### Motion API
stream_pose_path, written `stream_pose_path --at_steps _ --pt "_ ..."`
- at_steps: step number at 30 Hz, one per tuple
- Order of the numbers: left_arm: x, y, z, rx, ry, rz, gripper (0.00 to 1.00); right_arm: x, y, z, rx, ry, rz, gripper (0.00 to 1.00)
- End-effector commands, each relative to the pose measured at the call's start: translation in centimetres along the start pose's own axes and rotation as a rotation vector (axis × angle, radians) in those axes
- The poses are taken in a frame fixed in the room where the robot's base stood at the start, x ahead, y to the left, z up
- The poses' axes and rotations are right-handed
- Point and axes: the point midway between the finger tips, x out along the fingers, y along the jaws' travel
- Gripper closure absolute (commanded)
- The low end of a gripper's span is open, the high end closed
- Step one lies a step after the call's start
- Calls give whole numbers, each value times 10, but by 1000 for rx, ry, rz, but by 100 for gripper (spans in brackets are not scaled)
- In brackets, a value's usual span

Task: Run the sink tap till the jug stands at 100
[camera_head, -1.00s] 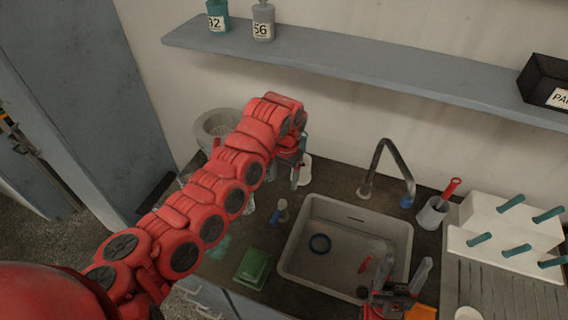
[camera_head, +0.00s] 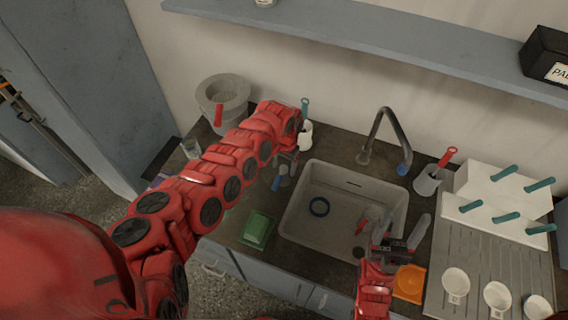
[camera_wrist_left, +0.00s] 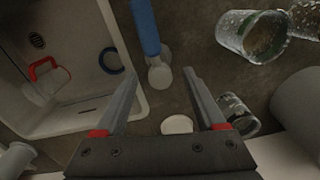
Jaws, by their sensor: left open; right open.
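The sink (camera_head: 296,222) is set in the dark counter. The tap (camera_head: 386,122) arches behind it, with a blue part at its right end. A clear vessel with a red handle, probably the jug, lies in the sink in the left wrist view (camera_wrist_left: 46,78); its red part shows in the head view (camera_head: 360,227), and its level and markings cannot be read. My left gripper (camera_head: 287,163) is open over the counter left of the sink. Its fingers (camera_wrist_left: 165,105) point towards a blue-handled tool (camera_wrist_left: 148,30), not holding it. My right gripper (camera_head: 398,244) is open at the sink's front right.
A blue ring (camera_head: 319,206) lies in the sink. A cup with a red-handled tool (camera_head: 427,181), a peg rack (camera_head: 490,200) and an orange item (camera_head: 410,284) are right.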

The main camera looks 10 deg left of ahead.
Motion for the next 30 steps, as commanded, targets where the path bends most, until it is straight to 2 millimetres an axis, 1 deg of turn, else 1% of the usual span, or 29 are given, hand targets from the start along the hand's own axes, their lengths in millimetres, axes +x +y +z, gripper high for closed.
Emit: stream_pose_path --at_steps 1,2,3,5,6,8,9,13,14,30 --pt "0 0 0 0 0 0 28 0 0 0 0 0 0 34" --pt "0 0 0 0 0 0 32 0 0 0 0 0 0 34" --pt "0 0 0 0 0 0 39 0 0 0 0 0 0 34" --pt "0 0 0 0 0 0 50 0 0 0 0 0 0 34" --pt "0 0 0 0 0 0 57 0 0 0 0 0 0 34" --pt "0 0 0 0 0 0 68 0 0 0 0 0 0 34" --pt "0 0 0 0 0 0 75 0 0 0 0 0 0 34" --pt "0 0 0 0 -1 0 98 0 0 0 0 0 0 34" --pt "0 0 0 0 -1 0 100 0 0 0 0 0 0 34" --pt "0 0 0 0 -1 0 100 0 0 0 0 0 0 34"
